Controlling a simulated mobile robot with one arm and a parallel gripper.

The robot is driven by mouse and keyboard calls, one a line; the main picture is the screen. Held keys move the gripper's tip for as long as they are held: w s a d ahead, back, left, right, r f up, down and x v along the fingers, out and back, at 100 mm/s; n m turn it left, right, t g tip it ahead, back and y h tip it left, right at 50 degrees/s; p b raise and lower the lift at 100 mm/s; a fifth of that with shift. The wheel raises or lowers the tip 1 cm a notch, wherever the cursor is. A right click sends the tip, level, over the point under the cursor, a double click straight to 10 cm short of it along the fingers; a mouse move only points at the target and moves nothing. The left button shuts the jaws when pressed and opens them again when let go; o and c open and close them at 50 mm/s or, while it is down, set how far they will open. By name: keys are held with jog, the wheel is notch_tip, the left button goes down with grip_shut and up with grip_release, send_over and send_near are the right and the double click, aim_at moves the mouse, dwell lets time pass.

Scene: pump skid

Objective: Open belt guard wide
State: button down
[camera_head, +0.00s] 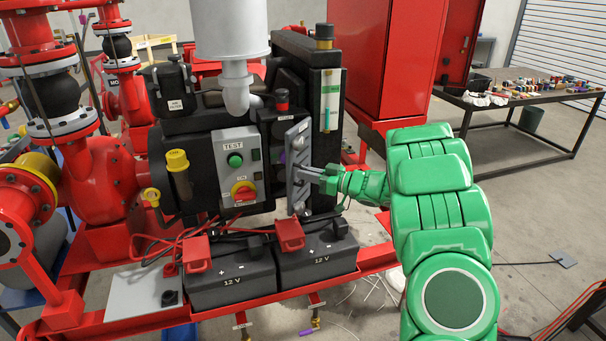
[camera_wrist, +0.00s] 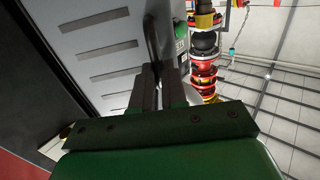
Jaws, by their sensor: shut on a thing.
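The belt guard (camera_head: 298,165) is a grey slotted panel on the engine's right side. In the head view it stands swung out from the engine front, with a gap at its left where dark parts behind it show. It also shows in the wrist view as a grey plate with slots (camera_wrist: 98,45). My gripper (camera_head: 318,174) is shut on the guard's dark handle (camera_wrist: 152,40) at the panel's right side. In the wrist view the two fingers (camera_wrist: 158,90) close around the handle. How far the guard has swung cannot be told exactly.
A control box (camera_head: 238,165) with a green button and red switch sits left of the guard. Two 12 V batteries (camera_head: 232,283) with red terminal covers stand below. A red cabinet (camera_head: 385,60) and a table (camera_head: 530,98) of parts stand behind. Floor at right is mostly clear.

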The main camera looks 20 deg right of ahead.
jog(key=d, duration=0.8)
jog(key=shift+s+r, duration=0.25)
jog(key=shift+d, duration=0.1)
jog(key=shift+w, duration=0.1)
jog(key=c, duration=1.2)
grip_release()
jog(key=shift+d, duration=0.1)
jog(key=shift+f+v, duration=0.15)
jog(key=shift+v, duration=1.75)
jog(key=shift+f+v, duration=0.1)
jog(key=shift+v, duration=1.85)
